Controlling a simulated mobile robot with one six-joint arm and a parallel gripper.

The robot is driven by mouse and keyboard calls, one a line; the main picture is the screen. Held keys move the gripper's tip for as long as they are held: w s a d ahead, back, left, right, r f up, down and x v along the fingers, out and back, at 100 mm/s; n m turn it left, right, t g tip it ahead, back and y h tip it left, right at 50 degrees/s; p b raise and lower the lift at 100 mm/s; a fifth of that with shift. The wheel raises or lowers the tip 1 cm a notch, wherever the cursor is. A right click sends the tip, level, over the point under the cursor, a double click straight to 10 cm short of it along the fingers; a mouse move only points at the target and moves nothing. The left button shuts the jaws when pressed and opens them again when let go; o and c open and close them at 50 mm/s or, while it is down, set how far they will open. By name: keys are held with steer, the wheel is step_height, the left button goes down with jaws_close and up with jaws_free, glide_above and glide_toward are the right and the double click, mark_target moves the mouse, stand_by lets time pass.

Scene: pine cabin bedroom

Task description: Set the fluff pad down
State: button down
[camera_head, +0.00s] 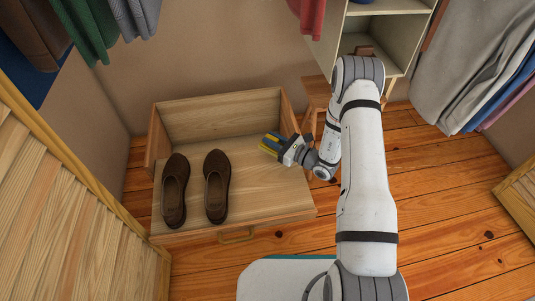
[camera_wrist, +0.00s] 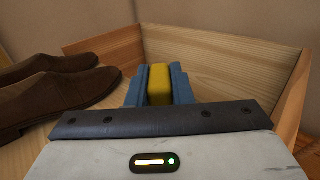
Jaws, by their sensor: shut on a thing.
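The fluff pad (camera_wrist: 160,84) is a small yellow block in the wrist view, held between the blue fingers of my gripper (camera_wrist: 159,88). In the head view the yellow fluff pad (camera_head: 271,143) shows at the end of my gripper (camera_head: 275,146), over the right part of an open wooden drawer (camera_head: 260,205). The gripper is shut on the pad. I cannot tell whether the pad touches the drawer floor.
A pair of brown shoes, one left (camera_head: 174,190) and one right (camera_head: 217,187), stands in the drawer's left part. The drawer floor right of them is clear. A small wooden stool (camera_head: 316,95) and a shelf unit (camera_head: 385,40) stand behind my arm. Clothes (camera_head: 470,70) hang at right.

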steer(key=shift+f+b, duration=0.75)
steer(key=shift+f, duration=1.3)
steer(key=shift+f, duration=0.15)
steer(key=c, duration=1.3)
jaws_free()
